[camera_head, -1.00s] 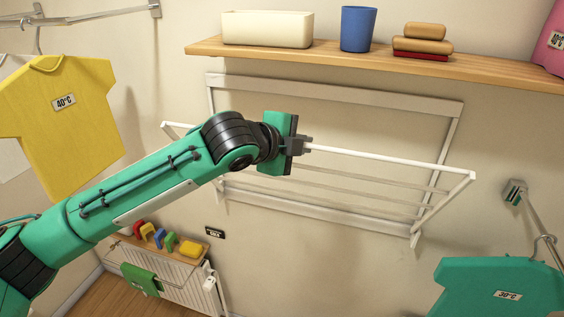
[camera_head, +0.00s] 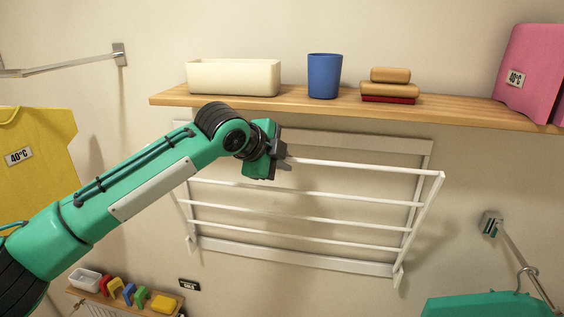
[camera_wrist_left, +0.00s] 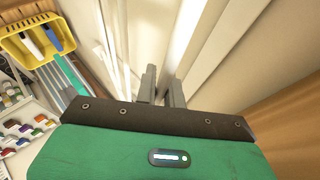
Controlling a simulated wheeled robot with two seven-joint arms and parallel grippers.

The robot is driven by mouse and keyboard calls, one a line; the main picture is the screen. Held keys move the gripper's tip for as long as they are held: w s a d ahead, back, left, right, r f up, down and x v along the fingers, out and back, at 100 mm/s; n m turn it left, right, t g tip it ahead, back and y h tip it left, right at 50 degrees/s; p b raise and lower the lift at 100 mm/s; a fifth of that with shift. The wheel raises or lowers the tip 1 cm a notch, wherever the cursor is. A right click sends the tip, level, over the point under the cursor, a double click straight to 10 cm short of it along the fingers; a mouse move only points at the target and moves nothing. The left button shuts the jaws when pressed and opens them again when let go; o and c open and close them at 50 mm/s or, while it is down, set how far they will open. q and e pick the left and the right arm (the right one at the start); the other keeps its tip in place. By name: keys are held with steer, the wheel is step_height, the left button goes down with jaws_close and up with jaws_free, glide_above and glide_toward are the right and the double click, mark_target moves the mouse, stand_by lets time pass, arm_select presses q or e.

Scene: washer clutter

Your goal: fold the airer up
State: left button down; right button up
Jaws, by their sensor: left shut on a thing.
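The white airer (camera_head: 310,219) is mounted on the wall under the shelf, its rack of several bars tilted up and still standing out from the wall frame (camera_head: 320,261). My left gripper (camera_head: 284,162) is shut on the airer's front bar (camera_head: 365,167), near the bar's middle. The arm hides the bar's left part and the frame's upper left corner. In the left wrist view the two fingers (camera_wrist_left: 163,88) are close together, and white bars run past them. My right gripper is not in view.
A wooden shelf (camera_head: 460,114) just above the airer carries a cream bin (camera_head: 233,78), a blue cup (camera_head: 324,76), stacked soaps (camera_head: 390,84) and a pink item (camera_head: 525,65). A yellow shirt (camera_head: 35,165) hangs left; a teal garment (camera_head: 495,305) hangs lower right.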

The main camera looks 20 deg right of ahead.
arm_select(q)
steer(key=shift+f, duration=0.35)
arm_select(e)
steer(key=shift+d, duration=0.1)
arm_select(q)
steer(key=c, duration=1.5)
jaws_free()
steer(key=shift+w, duration=0.15)
steer(key=b+v, duration=0.6)
steer(key=v, duration=0.7)
steer(key=shift+w+r, duration=0.15)
steer(key=shift+r, duration=0.05)
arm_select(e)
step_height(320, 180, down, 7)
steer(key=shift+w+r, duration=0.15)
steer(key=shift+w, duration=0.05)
